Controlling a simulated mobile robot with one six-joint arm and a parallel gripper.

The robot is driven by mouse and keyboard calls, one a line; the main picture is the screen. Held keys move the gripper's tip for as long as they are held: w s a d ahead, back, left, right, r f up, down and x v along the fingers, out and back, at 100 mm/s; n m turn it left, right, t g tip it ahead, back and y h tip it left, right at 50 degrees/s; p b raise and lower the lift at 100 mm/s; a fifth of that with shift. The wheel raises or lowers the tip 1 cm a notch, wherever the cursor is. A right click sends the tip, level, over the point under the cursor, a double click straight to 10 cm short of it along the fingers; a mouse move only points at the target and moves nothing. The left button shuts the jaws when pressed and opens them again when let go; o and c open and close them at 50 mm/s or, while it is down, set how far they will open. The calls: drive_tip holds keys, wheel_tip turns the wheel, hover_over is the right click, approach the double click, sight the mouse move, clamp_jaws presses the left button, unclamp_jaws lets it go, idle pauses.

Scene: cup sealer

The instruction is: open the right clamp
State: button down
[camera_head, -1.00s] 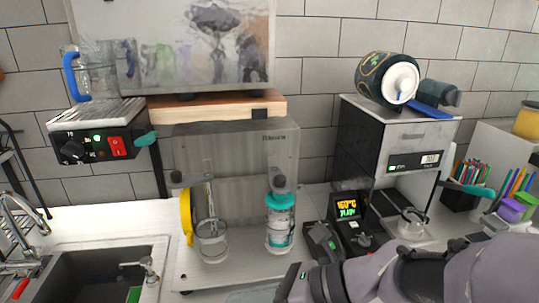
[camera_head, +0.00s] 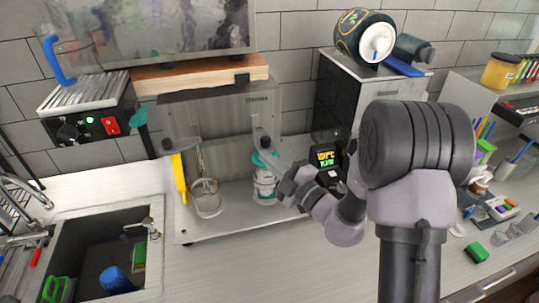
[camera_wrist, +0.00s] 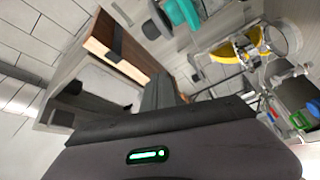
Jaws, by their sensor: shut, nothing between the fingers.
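The machine (camera_head: 218,110) is a grey upright panel with two clamping stations. The right clamp (camera_head: 263,137) has a black knob above a teal and clear cylinder (camera_head: 265,182). The left station has a yellow part (camera_head: 179,178) and a clear cup (camera_head: 206,197). In the wrist view my gripper's dark fingers (camera_wrist: 160,92) point toward the panel, with teal (camera_wrist: 182,12) and yellow (camera_wrist: 238,47) parts beyond.
A wooden board (camera_head: 200,74) lies on top of the machine. A sink (camera_head: 95,245) is at left. The front counter (camera_head: 250,265) is clear.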

sight(263, 145)
drive_tip(key=w, duration=0.2)
drive_tip(key=w+a, duration=0.1)
drive_tip(key=w, duration=0.4)
drive_tip(key=shift+a+f, duration=0.25)
drive_tip(key=shift+d, duration=0.2)
drive_tip(key=shift+a, duration=0.1)
drive_tip(key=shift+d, duration=0.2)
